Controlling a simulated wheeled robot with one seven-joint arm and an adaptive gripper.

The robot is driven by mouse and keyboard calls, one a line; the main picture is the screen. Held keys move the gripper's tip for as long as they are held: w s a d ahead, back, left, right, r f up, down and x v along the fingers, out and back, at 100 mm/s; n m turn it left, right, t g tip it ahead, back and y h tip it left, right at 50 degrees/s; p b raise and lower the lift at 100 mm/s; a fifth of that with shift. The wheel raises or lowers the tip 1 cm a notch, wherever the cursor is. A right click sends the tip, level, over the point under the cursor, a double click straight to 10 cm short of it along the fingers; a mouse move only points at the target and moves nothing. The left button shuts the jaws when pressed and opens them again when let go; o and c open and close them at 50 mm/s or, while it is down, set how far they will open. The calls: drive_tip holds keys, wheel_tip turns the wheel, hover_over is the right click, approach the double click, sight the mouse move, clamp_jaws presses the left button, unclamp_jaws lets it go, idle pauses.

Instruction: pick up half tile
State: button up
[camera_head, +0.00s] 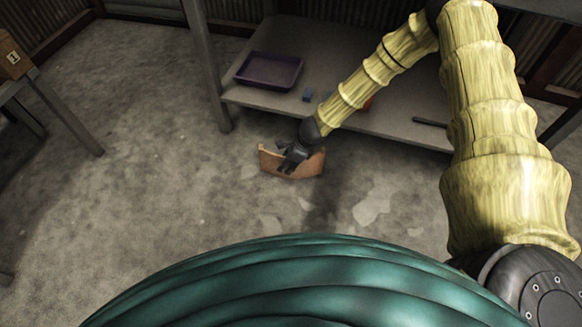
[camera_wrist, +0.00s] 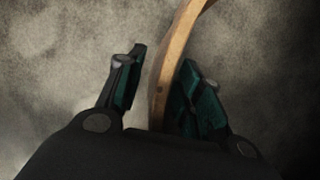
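The half tile is a curved orange-brown piece (camera_head: 309,167), standing on edge in front of the low grey table in the head view. Whether it rests on the floor is hard to tell. In the wrist view the tile (camera_wrist: 173,52) runs as a narrow curved edge between my fingers. My gripper (camera_head: 288,163) is at the tile's middle and covers part of it. In the wrist view my gripper (camera_wrist: 160,70) is open around the tile. A gap shows between the left finger and the tile; the right finger is close against its other side, contact unclear.
A grey table (camera_head: 345,60) stands behind the tile, carrying a purple tray (camera_head: 268,70), small blue blocks (camera_head: 308,95) and a dark bar (camera_head: 430,122). A wooden box (camera_head: 13,60) sits on a stand at far left. The floor at left is clear; pale patches (camera_head: 371,206) lie at right.

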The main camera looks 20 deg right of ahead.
drive_tip(key=shift+w+f, duration=0.1)
clamp_jaws()
idle(0.3)
